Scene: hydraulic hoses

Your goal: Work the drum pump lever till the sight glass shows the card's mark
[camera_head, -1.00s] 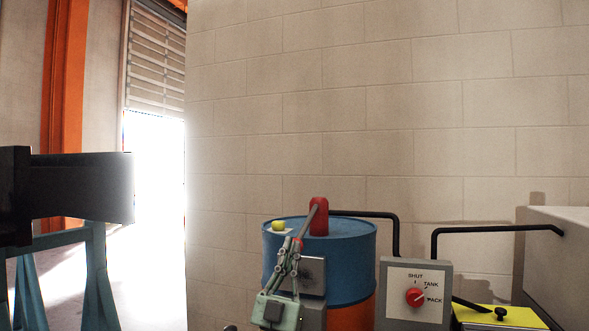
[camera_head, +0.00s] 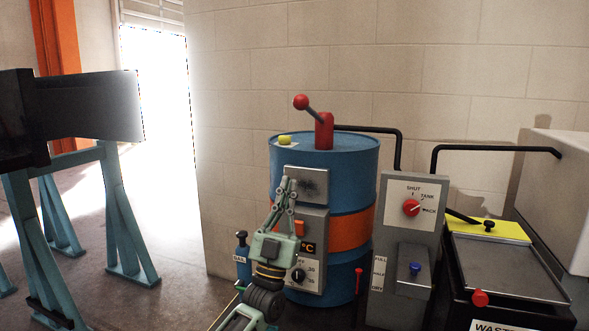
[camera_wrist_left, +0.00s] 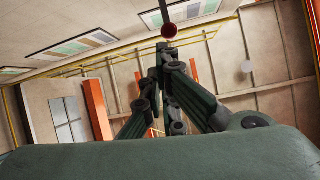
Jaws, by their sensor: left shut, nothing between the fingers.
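The pump lever (camera_head: 313,111) is a grey rod with a red ball knob (camera_head: 300,102). It slants up and left from the red pump body (camera_head: 324,132) on top of the blue drum (camera_head: 352,168). My left gripper (camera_head: 288,180) is shut and empty, upright in front of the drum, below the knob and apart from it. In the left wrist view the knob (camera_wrist_left: 169,31) shows just beyond the closed fingertips. A gauge strip (camera_head: 379,273) reads FULL, HALF, DRY; its level is too small to tell. I cannot make out the card's mark.
A red selector knob (camera_head: 411,208) marked SHUT, TANK, PACK sits on a grey box right of the drum. A waste bin (camera_head: 505,262) stands further right. A grey panel (camera_head: 306,183) is on the drum's front. Blue trestles (camera_head: 118,215) stand left.

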